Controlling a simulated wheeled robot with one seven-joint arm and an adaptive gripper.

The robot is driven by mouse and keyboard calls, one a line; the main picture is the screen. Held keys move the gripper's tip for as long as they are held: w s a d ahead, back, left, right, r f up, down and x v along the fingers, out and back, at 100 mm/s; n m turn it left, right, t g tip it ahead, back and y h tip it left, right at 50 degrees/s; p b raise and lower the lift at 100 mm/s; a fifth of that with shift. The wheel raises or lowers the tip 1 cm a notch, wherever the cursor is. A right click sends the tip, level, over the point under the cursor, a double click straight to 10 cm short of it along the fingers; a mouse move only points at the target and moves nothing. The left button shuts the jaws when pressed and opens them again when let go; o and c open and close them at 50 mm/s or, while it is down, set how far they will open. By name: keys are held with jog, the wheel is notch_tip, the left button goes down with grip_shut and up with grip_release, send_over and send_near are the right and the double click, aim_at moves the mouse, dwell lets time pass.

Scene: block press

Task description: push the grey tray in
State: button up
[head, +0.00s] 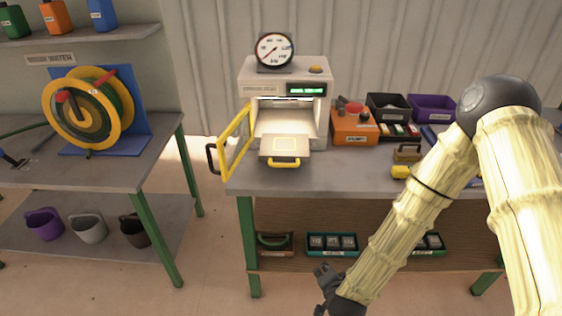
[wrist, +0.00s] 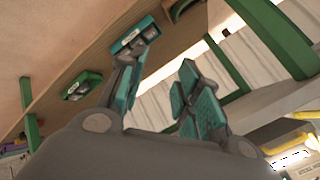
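The grey tray (head: 284,149) sticks out of the front of the white press (head: 312,73), with a yellow handle (head: 284,163) on its front edge. The press's yellow-framed door (head: 237,141) stands open to the left. The lit chamber behind the tray looks empty. My gripper (head: 325,275) is low in front of the bench, below the tray and apart from it. In the wrist view my gripper (wrist: 158,85) has its two fingers spread with nothing between them. The tray is not clearly seen in the wrist view.
The bench (head: 350,180) holds an orange box (head: 355,127), a black bin (head: 388,106) and a purple bin (head: 432,108) right of the press. Teal trays (head: 331,244) stand on the lower shelf. A hose reel (head: 88,110) stands on the left table. Floor between tables is clear.

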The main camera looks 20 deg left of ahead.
jog(key=w+a+r+m+t+y, duration=0.1)
jog(key=w+a+r+m+t, duration=0.2)
jog(key=w+a+r, duration=0.6)
jog(key=m+t+p, duration=0.2)
jog(key=m+t, duration=0.1)
jog(key=m, duration=0.2)
send_near(281, 166)
jog(key=p+x, duration=0.2)
jog(key=x, duration=0.8)
jog(key=shift+w+a+f, duration=0.1)
jog(key=shift+w+f, duration=0.05)
jog(key=shift+w, duration=0.15)
grip_shut()
